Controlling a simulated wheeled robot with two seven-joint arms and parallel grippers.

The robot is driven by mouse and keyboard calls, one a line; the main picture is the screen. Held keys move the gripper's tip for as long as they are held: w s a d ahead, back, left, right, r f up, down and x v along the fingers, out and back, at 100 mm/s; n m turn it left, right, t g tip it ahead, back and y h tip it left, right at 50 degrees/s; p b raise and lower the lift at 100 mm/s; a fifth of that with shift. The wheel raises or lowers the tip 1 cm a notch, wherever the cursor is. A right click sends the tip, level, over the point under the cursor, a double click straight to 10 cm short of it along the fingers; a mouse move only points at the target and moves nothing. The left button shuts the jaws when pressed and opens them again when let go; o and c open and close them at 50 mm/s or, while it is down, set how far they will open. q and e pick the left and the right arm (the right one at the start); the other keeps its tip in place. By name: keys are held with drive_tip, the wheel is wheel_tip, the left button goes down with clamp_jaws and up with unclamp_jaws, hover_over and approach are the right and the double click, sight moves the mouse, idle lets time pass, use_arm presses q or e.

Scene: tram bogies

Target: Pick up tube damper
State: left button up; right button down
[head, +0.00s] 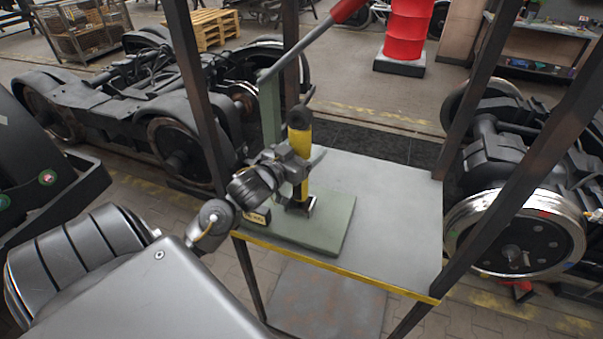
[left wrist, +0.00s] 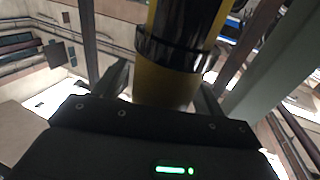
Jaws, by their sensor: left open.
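The tube damper (head: 301,145) is a yellow cylinder with dark fittings. It stands upright on a green base plate (head: 330,225) on the grey table. My left gripper (head: 308,162) is at the damper's middle, with its fingers open on either side of the tube. In the left wrist view the yellow tube (left wrist: 165,85) with a black band rises between the two dark fingers of the left gripper (left wrist: 160,90). I cannot tell whether a finger touches the tube. My right gripper is not in view.
The grey table (head: 385,200) stands inside a frame of dark posts (head: 205,80). A green upright with a red-handled lever (head: 310,45) rises behind the damper. Bogies with wheels stand left and right (head: 515,230). The table's right side is clear.

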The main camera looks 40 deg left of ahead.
use_arm(q)
clamp_jaws()
drive_tip(key=shift+a+r, duration=0.1)
drive_tip(key=shift+r, duration=0.05)
idle(0.6)
